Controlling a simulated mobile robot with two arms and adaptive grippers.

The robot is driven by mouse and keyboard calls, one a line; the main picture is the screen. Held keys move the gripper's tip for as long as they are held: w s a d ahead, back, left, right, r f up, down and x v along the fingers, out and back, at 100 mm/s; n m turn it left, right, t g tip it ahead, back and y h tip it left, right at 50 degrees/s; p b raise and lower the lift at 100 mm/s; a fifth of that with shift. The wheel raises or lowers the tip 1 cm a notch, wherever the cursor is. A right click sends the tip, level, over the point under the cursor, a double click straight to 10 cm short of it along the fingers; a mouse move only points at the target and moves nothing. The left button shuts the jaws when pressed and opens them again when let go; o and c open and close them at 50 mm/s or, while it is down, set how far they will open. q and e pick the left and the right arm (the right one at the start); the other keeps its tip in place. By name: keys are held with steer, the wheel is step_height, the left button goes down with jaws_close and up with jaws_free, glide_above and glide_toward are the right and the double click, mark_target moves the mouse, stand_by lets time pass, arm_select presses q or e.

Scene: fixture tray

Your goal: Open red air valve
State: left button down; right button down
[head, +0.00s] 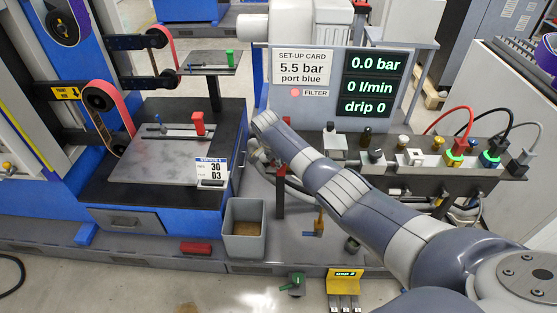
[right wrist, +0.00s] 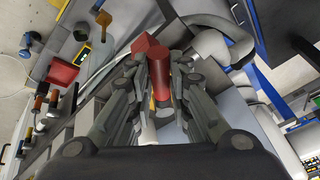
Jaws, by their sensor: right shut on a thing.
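My right arm reaches in from the right in the head view. Its gripper (head: 257,156) is low beside the panel, partly hidden behind my own wrist. In the right wrist view, the gripper (right wrist: 166,88) is shut on a red cylindrical handle (right wrist: 159,76), which I take as the red air valve. The fingers lie on both sides of it. A red block-shaped part (right wrist: 146,46) shows just beyond the handle. In the head view the valve is mostly hidden by my arm. The display (head: 373,84) reads 0.0 bar, 0 l/min and drip 0. My left gripper is not in view.
A set-up card (head: 301,68) says 5.5 bar, port blue. A row of fittings with red, black and grey hoses runs along the bench at right. A grey bin (head: 244,246) stands left of my arm. A belt machine with a plate (head: 165,160) fills the left.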

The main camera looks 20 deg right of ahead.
steer(key=shift+w, duration=0.1)
steer(key=c, duration=1.5)
jaws_free()
steer(key=v, duration=1.2)
